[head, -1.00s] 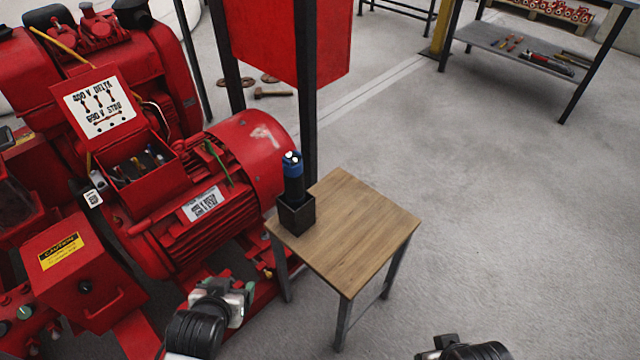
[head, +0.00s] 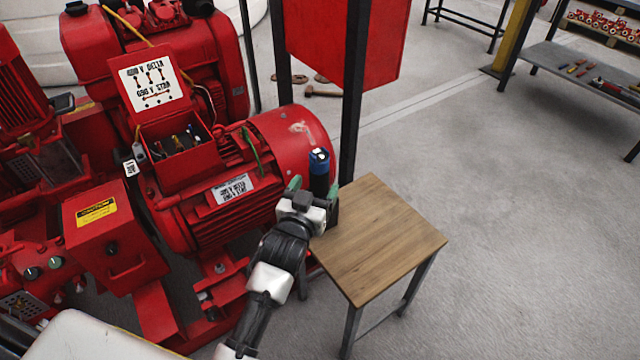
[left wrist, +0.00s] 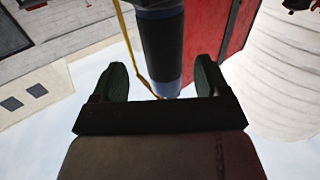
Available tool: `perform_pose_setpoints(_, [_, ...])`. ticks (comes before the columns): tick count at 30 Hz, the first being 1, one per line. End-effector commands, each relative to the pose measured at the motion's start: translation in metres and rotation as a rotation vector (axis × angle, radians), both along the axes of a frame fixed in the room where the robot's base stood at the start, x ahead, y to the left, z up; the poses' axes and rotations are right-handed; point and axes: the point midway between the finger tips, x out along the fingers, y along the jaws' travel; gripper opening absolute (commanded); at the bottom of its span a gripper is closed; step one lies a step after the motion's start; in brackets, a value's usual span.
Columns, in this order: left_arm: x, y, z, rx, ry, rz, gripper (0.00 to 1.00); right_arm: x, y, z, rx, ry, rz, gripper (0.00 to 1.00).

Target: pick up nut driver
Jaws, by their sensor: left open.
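The nut driver (head: 319,172), with a blue top and a dark body, stands upright at the left corner of the small wooden table (head: 385,235). My left gripper (head: 314,188) is open, its fingers near the nut driver's upper part, and it hides the lower body and most of the black holder. In the left wrist view, the nut driver (left wrist: 163,45) shows as a dark cylinder with a blue end, in line with the gap between the open fingers of the left gripper (left wrist: 161,75). I cannot tell whether they touch it. My right gripper is out of view.
The red motor (head: 235,190) and its open terminal box (head: 180,150) stand close on the left of the table. A dark post (head: 352,100) and red panel (head: 345,40) rise behind it.

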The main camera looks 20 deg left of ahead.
Motion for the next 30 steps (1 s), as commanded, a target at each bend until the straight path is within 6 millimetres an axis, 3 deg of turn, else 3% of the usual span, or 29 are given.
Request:
perform_pose_setpoints(8, [0.04,0.003,-0.001,0.0,-0.002,0.0,0.75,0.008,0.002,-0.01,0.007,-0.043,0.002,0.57])
perform_pose_setpoints(17, [0.044,0.003,0.0,0.0,0.0,0.0,0.75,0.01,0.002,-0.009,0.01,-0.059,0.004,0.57])
perform_pose_setpoints(28, [0.044,0.003,0.0,0.0,0.0,0.0,0.19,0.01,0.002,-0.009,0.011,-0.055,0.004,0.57])
perform_pose_setpoints(30, [0.044,0.003,0.002,0.0,-0.006,0.0,0.17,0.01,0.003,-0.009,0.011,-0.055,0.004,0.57])
